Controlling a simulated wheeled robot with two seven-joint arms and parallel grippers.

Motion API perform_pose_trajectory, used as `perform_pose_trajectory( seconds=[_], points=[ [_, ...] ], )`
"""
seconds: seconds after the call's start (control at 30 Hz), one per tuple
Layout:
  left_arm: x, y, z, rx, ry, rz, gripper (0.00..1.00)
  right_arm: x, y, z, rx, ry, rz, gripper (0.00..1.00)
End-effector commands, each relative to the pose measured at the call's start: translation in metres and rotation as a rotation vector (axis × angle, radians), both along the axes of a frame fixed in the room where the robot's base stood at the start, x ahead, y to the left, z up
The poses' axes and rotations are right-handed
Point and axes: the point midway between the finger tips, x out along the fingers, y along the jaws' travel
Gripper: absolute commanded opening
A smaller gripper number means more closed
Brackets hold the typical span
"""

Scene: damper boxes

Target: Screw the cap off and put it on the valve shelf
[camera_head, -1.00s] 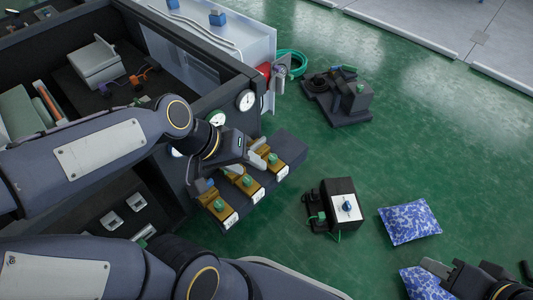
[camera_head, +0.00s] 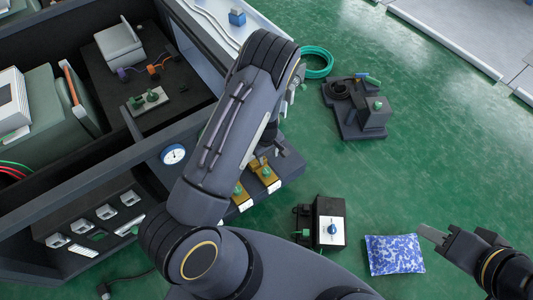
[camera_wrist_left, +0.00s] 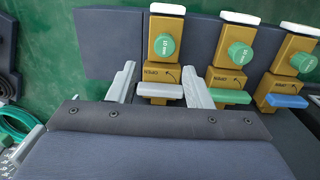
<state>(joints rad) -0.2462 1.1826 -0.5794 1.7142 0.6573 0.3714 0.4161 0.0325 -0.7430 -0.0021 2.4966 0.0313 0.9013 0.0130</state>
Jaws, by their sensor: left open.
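The dark valve shelf (camera_head: 292,166) carries a row of brass valves with round green caps, two of which show in the head view (camera_head: 238,189). In the left wrist view, a green cap (camera_wrist_left: 163,46) sits on the brass valve straight ahead, above a pale lever. Two more caps (camera_wrist_left: 239,54) (camera_wrist_left: 303,62) sit on the valves to the right, with a green and a blue lever. My left gripper (camera_wrist_left: 160,85) is open, its fingers on either side of the pale lever, below the cap. My arm hides it in the head view. My right gripper (camera_head: 434,235) is over the floor at right; its jaws are unclear.
A black box with a white plate (camera_head: 331,229) and a blue patterned cushion (camera_head: 394,254) lie on the green floor. A dark device (camera_head: 356,112) and a green hose (camera_head: 316,62) lie farther back. A dial gauge (camera_head: 173,154) is on the cabinet. Floor between them is clear.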

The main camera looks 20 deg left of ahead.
Motion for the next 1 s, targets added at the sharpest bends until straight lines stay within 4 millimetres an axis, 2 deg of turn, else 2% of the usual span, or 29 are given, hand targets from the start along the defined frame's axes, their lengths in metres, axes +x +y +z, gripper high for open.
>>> perform_pose_trajectory(
  seconds=[0.17,0.37,1.0],
  points=[
    [-0.003,0.003,-0.017,0.042,0.012,0.005,0.45,0.000,0.000,0.004,0.000,0.000,0.000,0.36],
    [-0.003,0.004,-0.027,0.044,0.012,0.006,0.45,0.000,0.000,-0.004,0.000,0.000,0.000,0.36],
    [-0.003,0.004,-0.098,0.043,0.013,0.006,0.45,0.000,0.000,-0.060,0.000,0.000,0.000,0.36]
  ],
)
